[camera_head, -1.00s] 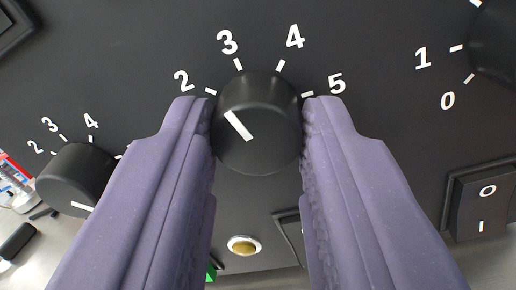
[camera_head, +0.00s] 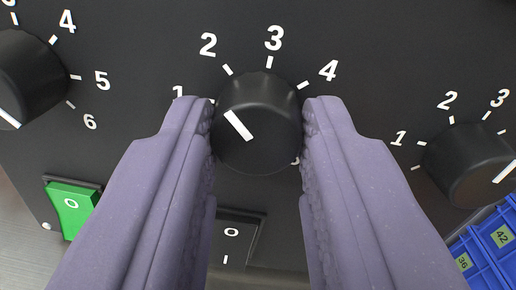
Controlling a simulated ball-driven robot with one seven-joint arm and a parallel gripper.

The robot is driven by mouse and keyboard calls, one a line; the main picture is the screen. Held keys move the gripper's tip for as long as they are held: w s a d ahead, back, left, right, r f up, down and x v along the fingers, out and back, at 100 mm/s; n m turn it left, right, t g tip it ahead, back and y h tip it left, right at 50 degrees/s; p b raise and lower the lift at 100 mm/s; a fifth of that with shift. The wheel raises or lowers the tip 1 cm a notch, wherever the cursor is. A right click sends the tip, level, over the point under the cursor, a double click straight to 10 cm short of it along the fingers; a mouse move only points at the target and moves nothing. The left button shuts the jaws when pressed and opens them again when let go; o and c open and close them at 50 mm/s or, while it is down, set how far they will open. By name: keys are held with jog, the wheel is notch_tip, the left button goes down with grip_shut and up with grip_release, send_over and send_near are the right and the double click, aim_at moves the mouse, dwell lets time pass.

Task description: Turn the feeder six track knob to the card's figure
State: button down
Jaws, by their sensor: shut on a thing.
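My gripper (camera_head: 257,115) is shut on a black round knob (camera_head: 262,95), one purple finger on each side. Around the knob the dark panel (camera_head: 340,40) shows 1, 2, 3 and 4. My left finger partly covers the 1 mark, and a figure at the lower right is mostly hidden behind my right finger. No card and no feeder name are in view.
A similar knob (camera_head: 30,70) is at the left, another (camera_head: 468,160) at the right. Below are a green rocker switch (camera_head: 72,208) and a black one (camera_head: 232,240), partly behind my left finger. Blue bins (camera_head: 490,240) with numbered labels stand at the lower right.

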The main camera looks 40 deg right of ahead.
jog(key=shift+f, duration=0.2)
jog(key=c, duration=0.8)
grip_release()
jog(key=shift+r, duration=0.1)
jog(key=p+v, duration=0.2)
jog(key=v, duration=0.6)
